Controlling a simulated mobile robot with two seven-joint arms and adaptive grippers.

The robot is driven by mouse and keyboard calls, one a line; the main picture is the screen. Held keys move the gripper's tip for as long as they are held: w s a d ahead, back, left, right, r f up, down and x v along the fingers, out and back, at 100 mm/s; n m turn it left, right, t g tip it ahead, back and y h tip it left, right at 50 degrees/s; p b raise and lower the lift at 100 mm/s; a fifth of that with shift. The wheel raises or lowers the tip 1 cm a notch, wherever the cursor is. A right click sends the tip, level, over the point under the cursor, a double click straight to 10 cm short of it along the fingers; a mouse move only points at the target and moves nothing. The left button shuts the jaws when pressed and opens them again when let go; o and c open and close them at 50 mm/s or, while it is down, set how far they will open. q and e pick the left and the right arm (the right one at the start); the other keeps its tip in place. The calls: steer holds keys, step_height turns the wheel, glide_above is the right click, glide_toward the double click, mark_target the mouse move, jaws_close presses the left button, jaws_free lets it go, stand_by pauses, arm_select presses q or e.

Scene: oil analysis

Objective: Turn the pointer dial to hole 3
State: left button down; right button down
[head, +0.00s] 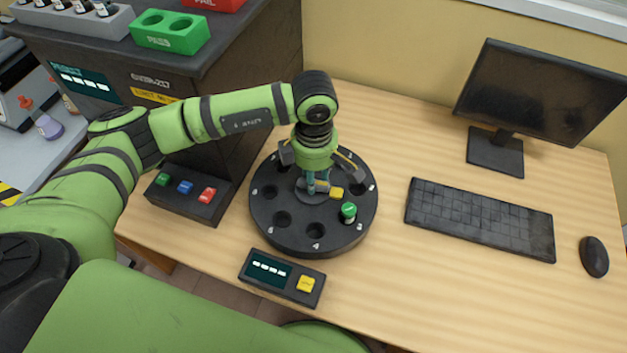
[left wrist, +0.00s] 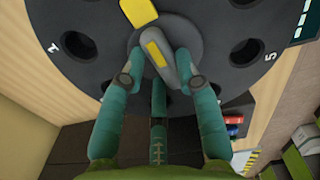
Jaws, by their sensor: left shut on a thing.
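The black round dial base (head: 283,231) stands on the desk with numbered holes around its rim; 4, 5 and 6 can be read at its front and left. The grey pointer knob (left wrist: 165,65) is at its centre, with a yellow tip (head: 336,192) directed to the right in the head view. The tip also shows at the top of the left wrist view (left wrist: 139,12). My left gripper (head: 318,187) reaches down from above, its teal fingers (left wrist: 161,80) shut on the knob. A green-capped vial (head: 348,210) stands in a right-front hole. My right gripper is not in view.
A small display box with a yellow button (head: 306,284) sits in front of the dial. A box with green, blue and red buttons (head: 188,196) is left of it. A keyboard (head: 481,220), monitor (head: 540,90) and mouse (head: 594,257) are to the right.

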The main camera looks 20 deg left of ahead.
arm_select(q)
steer(key=m+b, duration=0.1)
steer(key=b, duration=0.1)
steer(key=m+b, duration=0.3)
steer(key=b, duration=0.1)
steer(key=shift+d+f+m, duration=0.15)
steer(key=shift+f+m, duration=0.15)
steer(key=shift+s+r+m+b, duration=0.1)
steer(key=shift+r+m+b, duration=0.1)
steer(key=shift+m+b, duration=0.65)
steer(key=c, duration=0.9)
jaws_free()
steer(key=shift+r, duration=0.15)
